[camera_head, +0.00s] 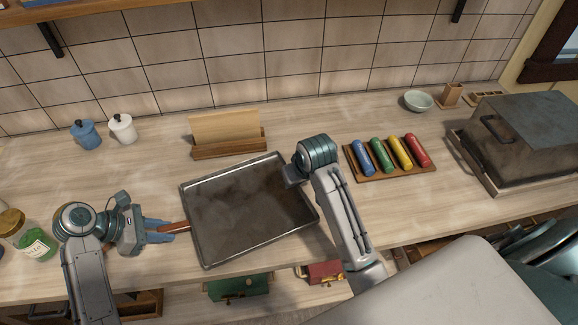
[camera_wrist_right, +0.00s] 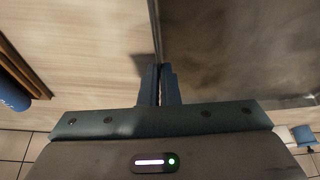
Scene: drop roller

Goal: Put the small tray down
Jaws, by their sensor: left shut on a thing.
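The dark metal tray (camera_head: 250,215), rectangular with a raised rim, is at the middle of the counter near its front edge. I cannot tell whether it rests on the wood or hangs just above it. My left gripper (camera_head: 165,231) is at its left side, shut on a reddish-brown handle (camera_head: 177,227) that reaches the tray's left rim; whether the two are joined is unclear. My right gripper (camera_head: 289,180) is at the tray's right rim. In the right wrist view its fingers (camera_wrist_right: 159,85) are close together around the rim of the tray (camera_wrist_right: 220,50).
A wooden holder (camera_head: 230,146) stands behind the tray. A board with several coloured rollers (camera_head: 390,157) lies to the right, with a lidded metal box (camera_head: 525,135) beyond. Jars (camera_head: 36,245) stand at far left.

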